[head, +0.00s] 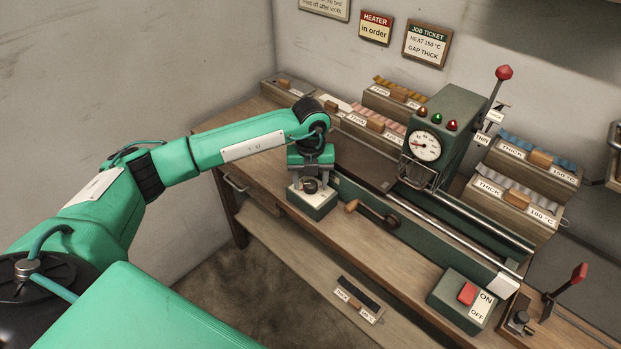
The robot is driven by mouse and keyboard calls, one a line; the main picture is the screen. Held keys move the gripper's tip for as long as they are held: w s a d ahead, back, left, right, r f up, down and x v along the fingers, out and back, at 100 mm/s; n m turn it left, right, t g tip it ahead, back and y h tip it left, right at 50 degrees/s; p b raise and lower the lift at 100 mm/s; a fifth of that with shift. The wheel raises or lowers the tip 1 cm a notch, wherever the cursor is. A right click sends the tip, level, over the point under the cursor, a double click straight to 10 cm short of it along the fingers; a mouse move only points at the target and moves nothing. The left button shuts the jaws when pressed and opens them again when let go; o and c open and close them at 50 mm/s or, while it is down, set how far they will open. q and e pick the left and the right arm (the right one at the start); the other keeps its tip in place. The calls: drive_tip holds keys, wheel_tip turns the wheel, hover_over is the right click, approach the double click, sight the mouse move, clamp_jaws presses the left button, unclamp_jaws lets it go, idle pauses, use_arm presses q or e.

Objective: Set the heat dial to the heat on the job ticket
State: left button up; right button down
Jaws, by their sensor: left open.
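The job ticket (427,43) on the back wall reads "HEAT 150 °C" and "GAP THICK". A small green box with a white top (324,200) stands at the bench's left front; it carries a dark round knob (311,186) that looks like the heat dial. Its scale and pointer are too small or covered to read. My left gripper (311,177) points down right at the knob, its jaws open. I cannot tell whether they touch the knob. A round white gauge (426,147) is on the green machine (450,125). My right gripper is not in view.
A "HEATER in order" sign (376,28) hangs beside the ticket. A wooden-handled crank (372,213) is right of the knob box. Labelled racks (516,208) stand behind the rails. A red-knobbed lever (503,73) rises from the machine.

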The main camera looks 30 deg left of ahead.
use_arm(q)
drive_tip(key=shift+f, duration=0.15)
drive_tip(key=c, duration=1)
drive_tip(key=shift+o, duration=0.2)
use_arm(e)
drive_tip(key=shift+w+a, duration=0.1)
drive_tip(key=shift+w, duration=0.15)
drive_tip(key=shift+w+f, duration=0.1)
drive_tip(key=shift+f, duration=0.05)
